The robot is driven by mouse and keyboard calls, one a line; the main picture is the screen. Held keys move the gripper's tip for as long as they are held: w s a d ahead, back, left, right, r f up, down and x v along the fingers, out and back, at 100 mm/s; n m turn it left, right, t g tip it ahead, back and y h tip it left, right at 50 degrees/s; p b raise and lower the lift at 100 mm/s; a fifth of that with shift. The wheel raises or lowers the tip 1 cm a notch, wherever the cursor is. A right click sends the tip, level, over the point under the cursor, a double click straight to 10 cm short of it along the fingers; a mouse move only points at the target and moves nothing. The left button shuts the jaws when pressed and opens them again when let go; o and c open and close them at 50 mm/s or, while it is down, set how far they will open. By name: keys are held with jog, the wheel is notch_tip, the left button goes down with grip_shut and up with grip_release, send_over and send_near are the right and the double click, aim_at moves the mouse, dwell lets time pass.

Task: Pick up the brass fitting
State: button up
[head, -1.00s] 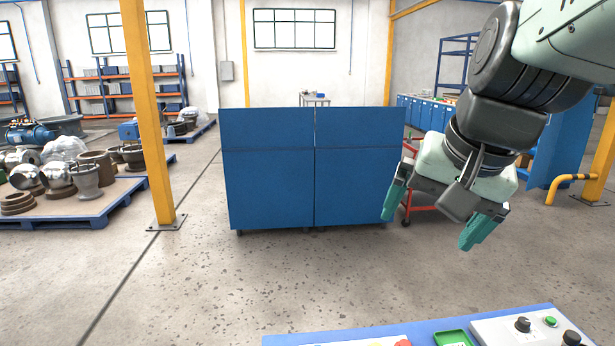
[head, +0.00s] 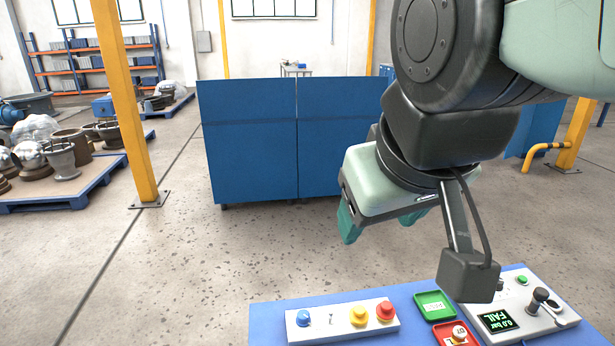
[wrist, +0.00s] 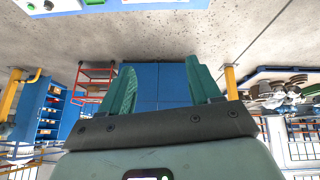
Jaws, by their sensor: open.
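No brass fitting can be made out for certain. A small pale and reddish-brown object (head: 459,334), too small to identify, sits in the red tray (head: 442,333) at the bottom of the head view. My gripper (head: 382,218) hangs in the air beyond the bench's far edge, with its teal fingers pointing down and away. In the wrist view my gripper (wrist: 161,82) has its two fingers wide apart with nothing between them. My wrist covers part of the head view.
The blue bench top (head: 268,318) carries a white board (head: 342,319) with blue, yellow and red knobs. A green tray (head: 434,305) and a control box (head: 530,305) reading FAIL stand at right. Blue panels (head: 248,145) stand beyond; the floor between is clear.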

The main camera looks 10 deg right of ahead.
jog(key=w+d+r+n+t+h, duration=0.2)
jog(key=w+d+r+n, duration=0.25)
jog(key=w, duration=0.35)
jog(key=w+d+f+m+g, duration=0.25)
jog(key=d+f+m, duration=0.25)
jog(key=d+f, duration=0.3)
jog(key=w+d+f+m+g, duration=0.1)
jog(key=w+d+f+m, duration=0.2)
jog(key=d+f+m, duration=0.35)
jog(key=s+d+f+m+g+h, duration=0.15)
jog(key=s+d+f+m, duration=0.35)
jog(key=s+d+f, duration=0.5)
jog(key=s+d+f+m+g, duration=0.2)
jog(key=s+d+f+m, duration=0.25)
jog(key=d+f, duration=0.7)
jog(key=shift+w+d+f, duration=0.1)
jog(key=shift+d+f, duration=0.15)
jog(key=shift+f, duration=1.8)
jog(key=shift+d+f, duration=0.2)
jog(key=shift+f, duration=1.85)
jog(key=shift+w+d+f, duration=0.1)
jog(key=shift+d+f, duration=0.15)
jog(key=shift+f, duration=1.8)
jog(key=shift+c, duration=0.3)
